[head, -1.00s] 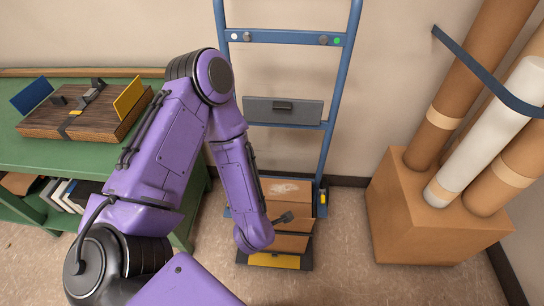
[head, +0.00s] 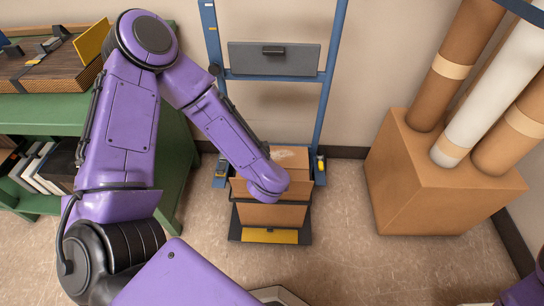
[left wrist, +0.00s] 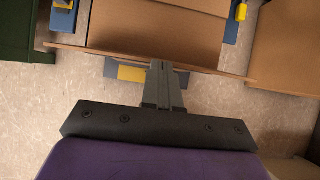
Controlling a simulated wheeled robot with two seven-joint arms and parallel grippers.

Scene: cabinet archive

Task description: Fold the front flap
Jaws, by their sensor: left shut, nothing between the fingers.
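A cardboard box (head: 270,215) stands on the toe plate of a blue hand truck, partly behind my left arm in the head view. Its front flap (left wrist: 215,70) shows in the left wrist view as a brown panel with a long edge running across the picture. My left gripper (left wrist: 160,66) is shut and empty, with its fingertips at that flap edge; I cannot tell whether they touch it. In the head view my left wrist covers the gripper and part of the flap. My right gripper is out of view; only a bit of my right arm shows.
The blue hand truck (head: 326,100) stands against the wall with a yellow-striped toe plate (head: 270,236). A green shelf table (head: 170,150) is on the left. A large carton (head: 430,190) with cardboard tubes stands on the right. Floor between is clear.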

